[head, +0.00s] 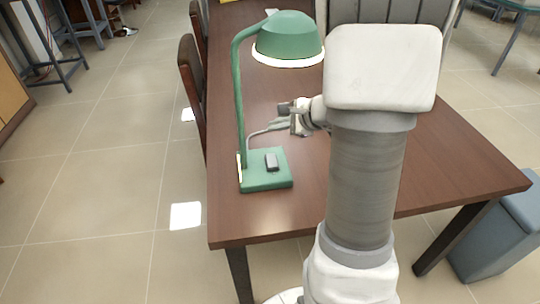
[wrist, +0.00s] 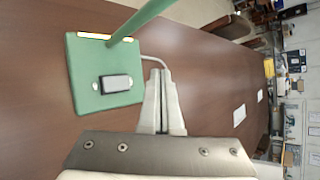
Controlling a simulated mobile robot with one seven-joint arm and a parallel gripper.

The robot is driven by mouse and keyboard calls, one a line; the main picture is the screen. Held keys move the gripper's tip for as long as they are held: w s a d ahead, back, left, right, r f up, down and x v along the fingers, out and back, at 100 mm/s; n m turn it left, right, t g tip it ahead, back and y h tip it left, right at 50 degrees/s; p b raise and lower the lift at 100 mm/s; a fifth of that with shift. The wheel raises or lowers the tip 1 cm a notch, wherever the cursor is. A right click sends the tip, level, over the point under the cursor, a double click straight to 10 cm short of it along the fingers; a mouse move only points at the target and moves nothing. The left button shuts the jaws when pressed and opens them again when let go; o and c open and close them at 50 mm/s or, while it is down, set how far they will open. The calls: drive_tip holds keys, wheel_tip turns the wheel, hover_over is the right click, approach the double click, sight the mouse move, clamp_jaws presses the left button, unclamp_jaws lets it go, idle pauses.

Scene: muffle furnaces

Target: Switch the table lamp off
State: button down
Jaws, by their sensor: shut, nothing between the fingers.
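The green table lamp (head: 288,38) stands on the brown table, with its shade at the top and a bent arm down to a square green base (head: 265,183). The rim under the shade looks bright white. In the wrist view the base (wrist: 88,56) and the switch (wrist: 116,83) are at the upper left. My gripper (wrist: 161,75) is shut and empty, to the right of the base and apart from the switch. In the head view my gripper (head: 284,121) is above the table, partly blurred against the arm.
The brown table (head: 450,160) has free room right of the lamp. A lamp cord runs from the base behind my gripper. Chairs (head: 190,75) stand along the table's left edge. A grey-blue bin (head: 505,235) stands on the floor at the right.

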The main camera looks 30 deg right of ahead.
drive_tip(key=b, duration=0.6)
hover_over(274, 158)
wheel_tip(274, 158, down, 7)
drive_tip(key=shift+s+f, duration=0.15)
drive_tip(key=shift+f, duration=0.05)
drive_tip(key=shift+d+f+b, duration=0.1)
drive_tip(key=shift+f+b, duration=0.5)
drive_tip(key=shift+f, duration=0.05)
drive_tip(key=shift+f, duration=0.1)
idle(1.3)
drive_tip(key=shift+f+b, duration=0.3)
drive_tip(key=shift+b, duration=0.3)
drive_tip(key=shift+w+f+b, duration=0.2)
drive_tip(key=shift+f+b, duration=0.2)
drive_tip(key=shift+b, duration=0.05)
idle(0.3)
drive_tip(key=shift+r, duration=0.1)
drive_tip(key=shift+s+r+p, duration=0.1)
drive_tip(key=shift+r+p, duration=0.4)
drive_tip(key=shift+r, duration=0.25)
